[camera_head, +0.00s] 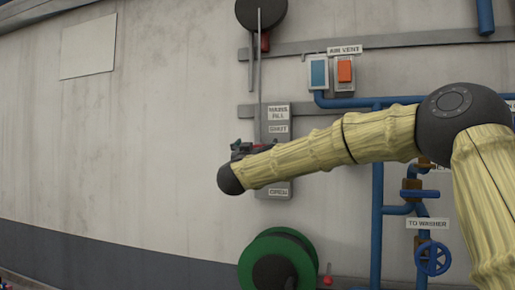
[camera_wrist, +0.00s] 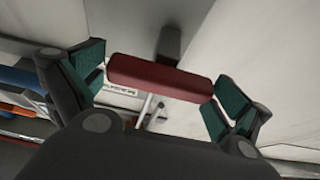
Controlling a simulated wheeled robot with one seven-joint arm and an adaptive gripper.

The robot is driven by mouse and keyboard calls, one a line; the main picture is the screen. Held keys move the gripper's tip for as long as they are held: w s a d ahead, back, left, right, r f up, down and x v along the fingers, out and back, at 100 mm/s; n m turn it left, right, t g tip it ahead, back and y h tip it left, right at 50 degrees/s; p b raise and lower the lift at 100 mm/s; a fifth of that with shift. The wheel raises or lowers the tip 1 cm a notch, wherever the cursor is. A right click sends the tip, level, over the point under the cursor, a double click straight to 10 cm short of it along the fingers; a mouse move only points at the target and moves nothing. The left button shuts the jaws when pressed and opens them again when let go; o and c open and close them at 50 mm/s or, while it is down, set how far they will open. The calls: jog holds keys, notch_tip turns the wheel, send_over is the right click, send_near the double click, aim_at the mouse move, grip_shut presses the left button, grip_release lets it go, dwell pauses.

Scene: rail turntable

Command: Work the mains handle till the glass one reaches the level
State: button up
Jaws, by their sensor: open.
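The mains fill panel (camera_head: 278,111) is a grey plate on the wall, lettered "MAINS FILL" with "SHUT" below and another small label near its bottom. My arm crosses in front of its middle. In the wrist view a dark red bar-shaped grip (camera_wrist: 160,78), apparently the mains handle, spans the space between the fingers of my gripper (camera_wrist: 158,88). The gripper is open, with a green-padded finger near each end of the bar; I cannot tell if they touch it. In the head view my gripper (camera_head: 240,150) is mostly hidden behind the arm. No glass gauge can be made out.
Blue pipes (camera_head: 377,190) and a blue handwheel (camera_head: 432,258) marked "TO WASHER" are at right. A green hose reel (camera_head: 268,240) is below the panel.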

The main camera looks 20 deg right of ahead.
jog(key=v, duration=1.1)
jog(key=shift+s+a+f, duration=0.15)
jog(key=shift+s+a, duration=0.05)
jog(key=shift+s, duration=0.15)
